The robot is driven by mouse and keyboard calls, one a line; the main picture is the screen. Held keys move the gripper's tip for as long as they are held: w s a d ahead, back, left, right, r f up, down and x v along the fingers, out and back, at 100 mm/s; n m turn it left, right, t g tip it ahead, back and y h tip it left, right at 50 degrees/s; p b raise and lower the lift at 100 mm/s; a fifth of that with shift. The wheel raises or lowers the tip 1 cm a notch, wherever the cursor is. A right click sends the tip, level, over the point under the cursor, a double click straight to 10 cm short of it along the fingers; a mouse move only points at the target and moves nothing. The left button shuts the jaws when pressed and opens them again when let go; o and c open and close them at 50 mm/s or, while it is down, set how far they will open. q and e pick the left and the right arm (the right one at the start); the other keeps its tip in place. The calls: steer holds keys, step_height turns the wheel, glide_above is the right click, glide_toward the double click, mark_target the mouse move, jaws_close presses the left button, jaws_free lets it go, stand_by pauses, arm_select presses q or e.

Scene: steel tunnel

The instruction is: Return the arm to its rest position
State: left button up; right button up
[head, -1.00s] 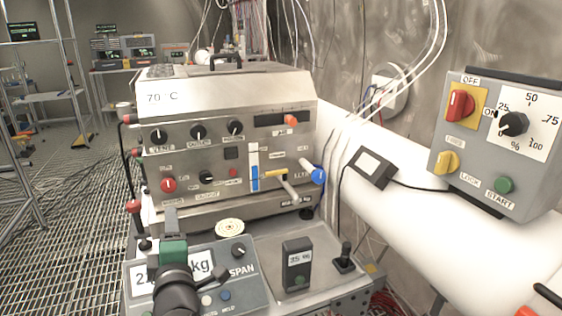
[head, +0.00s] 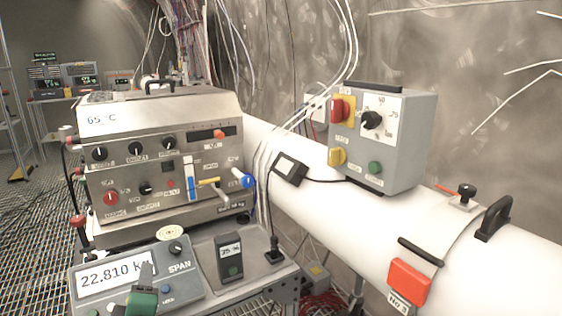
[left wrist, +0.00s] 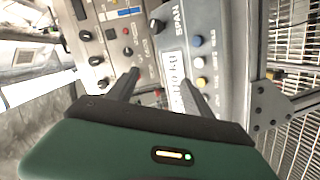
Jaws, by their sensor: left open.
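My left gripper (head: 149,274) shows at the bottom of the head view, green and dark. It is in front of the grey scale console (head: 190,280) marked SPAN and covers part of its display, which reads 22.810 k. In the left wrist view the two dark fingers of my left gripper (left wrist: 159,78) stand apart with nothing held between them. The console (left wrist: 208,70) shows beyond the fingers there. I cannot tell how far the fingers are from it. My right gripper is not in view.
A steel machine (head: 160,140) with knobs and a 65 °C label stands behind the console. A small dark box (head: 229,258) stands right of the console. A white pipe (head: 350,225) runs along the right, with a grey control box (head: 392,150) above it. Grating floor lies left.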

arm_select(q)
steer(key=s+d+f+m+g+h, duration=0.3)
steer(key=s+d+f+m+g, duration=0.15)
steer(key=f+m, duration=0.4)
steer(key=s+d+f+m+g+h, duration=0.35)
steer(key=s+d+f+m, duration=0.2)
steer(key=f, duration=0.65)
steer(key=s+f+m+g, duration=0.3)
steer(key=s+f+g, duration=0.15)
steer(key=s, duration=0.35)
steer(key=w+p+v, duration=0.2)
steer(key=p+v, duration=0.8)
steer(key=p, duration=0.1)
steer(key=w+r+p+v, duration=0.1)
steer(key=w+p+v, duration=0.1)
steer(key=p+v, duration=0.9)
steer(key=shift+s+m, duration=0.35)
steer(key=shift+m, duration=0.05)
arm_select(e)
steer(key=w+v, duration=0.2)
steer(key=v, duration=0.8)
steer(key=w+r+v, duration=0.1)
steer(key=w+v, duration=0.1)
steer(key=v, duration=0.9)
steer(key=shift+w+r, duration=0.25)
arm_select(q)
steer(key=shift+f+y, duration=0.1)
steer(key=shift+y, duration=0.15)
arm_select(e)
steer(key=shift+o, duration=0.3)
